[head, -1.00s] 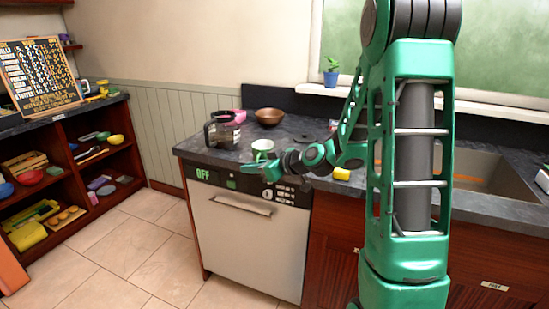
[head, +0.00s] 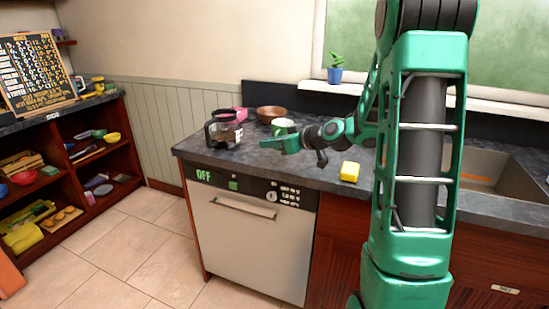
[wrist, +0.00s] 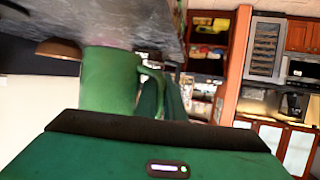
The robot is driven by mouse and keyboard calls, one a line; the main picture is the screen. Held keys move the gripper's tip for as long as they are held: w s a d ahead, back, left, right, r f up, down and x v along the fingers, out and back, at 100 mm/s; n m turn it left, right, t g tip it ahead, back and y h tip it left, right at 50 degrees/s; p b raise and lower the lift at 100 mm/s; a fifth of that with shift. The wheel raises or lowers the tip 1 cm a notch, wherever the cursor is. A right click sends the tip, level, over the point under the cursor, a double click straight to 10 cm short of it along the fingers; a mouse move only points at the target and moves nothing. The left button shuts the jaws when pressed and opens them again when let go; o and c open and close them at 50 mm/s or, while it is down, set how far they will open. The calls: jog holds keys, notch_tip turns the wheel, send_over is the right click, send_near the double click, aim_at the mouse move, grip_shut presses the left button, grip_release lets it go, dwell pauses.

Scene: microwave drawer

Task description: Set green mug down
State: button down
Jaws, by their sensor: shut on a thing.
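The green mug (head: 283,125) is over the back part of the dark counter (head: 258,160), just in front of the wooden bowl. My gripper (head: 286,143) is at the mug's near side and partly hides it. In the wrist view, which is turned over, the mug (wrist: 106,82) shows large, with its handle toward my fingers (wrist: 168,100). The fingers are shut on the mug at its handle. I cannot tell whether its base touches the counter.
A coffee pot (head: 222,132) stands left of the mug, with a pink item (head: 240,114) behind it. The wooden bowl (head: 271,114) is behind the mug. The sink (head: 490,170) is at the right.

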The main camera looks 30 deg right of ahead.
aim_at(275, 165)
jog(key=d+f, duration=0.1)
jog(key=w+d+f, duration=0.1)
jog(key=d, duration=0.1)
jog(key=shift+w+d, duration=0.15)
jog(key=shift+f, duration=2)
jog(key=c, duration=1.9)
grip_release()
jog(key=shift+f, duration=0.1)
jog(key=shift+o, duration=0.2)
